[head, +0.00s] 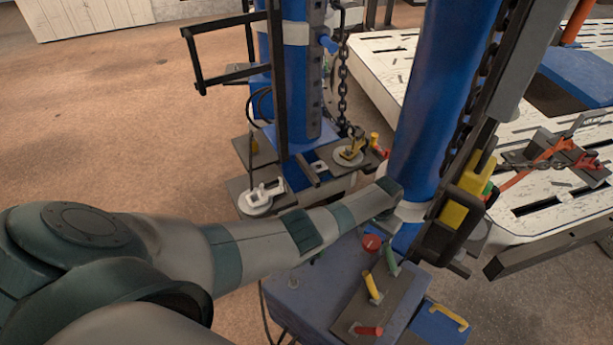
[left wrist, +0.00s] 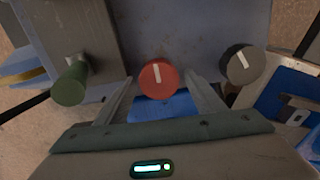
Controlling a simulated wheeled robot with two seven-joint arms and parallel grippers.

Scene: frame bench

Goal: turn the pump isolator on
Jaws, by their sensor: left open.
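A blue-grey control box stands at the bottom centre of the head view, with a round red knob (head: 371,243) on it. No label is readable, so I cannot tell which control is the pump isolator. In the left wrist view the red knob (left wrist: 159,77) has a white pointer mark, nearly upright. A dark knob (left wrist: 241,63) with a slanted white mark is to its right, and a green handle (left wrist: 70,80) to its left. My left gripper (left wrist: 160,92) is open, its fingers on either side below the red knob, with no clear contact. In the head view its fingers are hidden.
A green handle (head: 391,262), a yellow handle (head: 372,288) and a red handle (head: 367,331) are on a plate beside the red knob. A blue column (head: 430,100) stands close behind. A slotted white table (head: 390,85) is at the right. Floor at left is clear.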

